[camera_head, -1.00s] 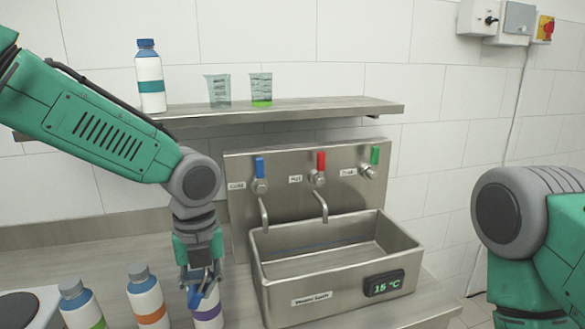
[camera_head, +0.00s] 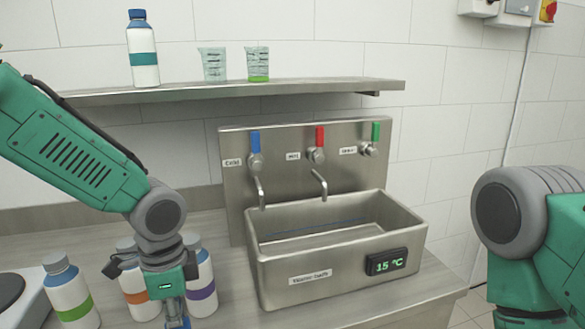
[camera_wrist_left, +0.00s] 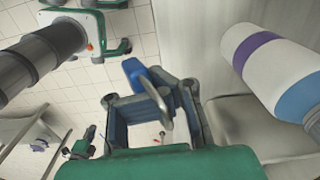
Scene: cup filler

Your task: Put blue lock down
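The blue lock (camera_wrist_left: 138,76) shows between my left gripper's fingers (camera_wrist_left: 148,104) in the left wrist view, with its blue body and grey curved shackle visible. My left gripper (camera_head: 172,300) is shut on it, at the bottom edge of the head view. Only a bit of blue (camera_head: 180,322) shows there, below the gripper; the fingertips are mostly cut off. In the wrist view the tiled floor shows beyond the lock. My right gripper is out of view; only part of my right arm shows at the right.
White bottles with a green band (camera_head: 72,290), an orange band (camera_head: 137,287) and a purple band (camera_head: 202,285) stand around my left gripper. The purple-banded bottle also shows in the wrist view (camera_wrist_left: 270,65). A metal sink (camera_head: 330,262) stands to the right. A shelf (camera_head: 300,88) runs above.

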